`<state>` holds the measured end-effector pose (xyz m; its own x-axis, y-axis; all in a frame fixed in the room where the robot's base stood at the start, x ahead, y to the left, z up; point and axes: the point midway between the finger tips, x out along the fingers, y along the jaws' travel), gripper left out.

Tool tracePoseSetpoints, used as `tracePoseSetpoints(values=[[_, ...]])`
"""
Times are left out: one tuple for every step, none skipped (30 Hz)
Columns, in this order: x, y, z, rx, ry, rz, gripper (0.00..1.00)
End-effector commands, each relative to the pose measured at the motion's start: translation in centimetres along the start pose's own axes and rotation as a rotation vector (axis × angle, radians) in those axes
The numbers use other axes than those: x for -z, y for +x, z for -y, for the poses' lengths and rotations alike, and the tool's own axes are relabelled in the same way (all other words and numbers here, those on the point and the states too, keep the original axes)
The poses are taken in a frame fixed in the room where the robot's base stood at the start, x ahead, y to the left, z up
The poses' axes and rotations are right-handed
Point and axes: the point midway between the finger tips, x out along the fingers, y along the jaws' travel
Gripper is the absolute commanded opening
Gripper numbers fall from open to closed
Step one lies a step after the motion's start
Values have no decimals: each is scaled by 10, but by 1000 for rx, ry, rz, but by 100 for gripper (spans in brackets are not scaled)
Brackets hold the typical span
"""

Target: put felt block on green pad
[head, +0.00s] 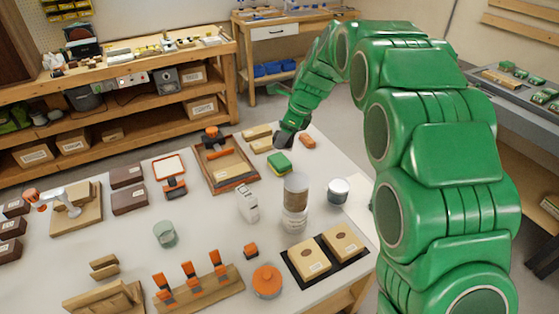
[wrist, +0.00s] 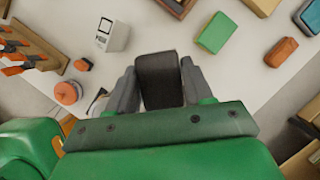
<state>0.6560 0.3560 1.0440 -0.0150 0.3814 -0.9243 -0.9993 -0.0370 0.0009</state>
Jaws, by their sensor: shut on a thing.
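My gripper (wrist: 158,84) is shut on a dark grey felt block (wrist: 159,72), which sits between its two grey fingers in the wrist view. The green pad (wrist: 217,32) lies on the table up and to the right of the held block, apart from it. In the head view the pad (head: 279,160) is a small green-topped block with a yellowish lower side. There my gripper (head: 285,139) hangs just above and behind the pad. The felt block is hard to tell from the dark gripper end in that view.
An orange block (head: 307,141) and tan blocks (head: 257,132) lie near the pad. A wooden tray (head: 223,163) is to its left. A brown-topped jar (head: 295,200) and a round can (head: 338,190) stand in front. Bare table shows around the pad.

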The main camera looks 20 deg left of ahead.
Motion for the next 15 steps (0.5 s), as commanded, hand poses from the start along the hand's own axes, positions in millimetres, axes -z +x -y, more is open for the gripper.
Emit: tracePoseSetpoints(values=[[4, -1, 5, 5, 14, 0, 20], [7, -2, 8, 9, 22, 1, 20], [10, -3, 12, 13, 34, 1, 20], [12, -3, 13, 15, 40, 1, 20], [13, 3, 12, 13, 38, 0, 20], [15, 9, 12, 13, 36, 1, 20], [16, 12, 12, 14, 36, 1, 20], [17, 15, 12, 15, 36, 1, 20], [19, 18, 12, 15, 36, 1, 20], [20, 21, 12, 15, 35, 0, 20], [22, 26, 12, 13, 35, 0, 20], [24, 31, 11, 12, 35, 0, 20], [25, 34, 11, 12, 34, 0, 20], [26, 36, 11, 12, 34, 0, 20], [27, 39, 11, 13, 34, 0, 20]])
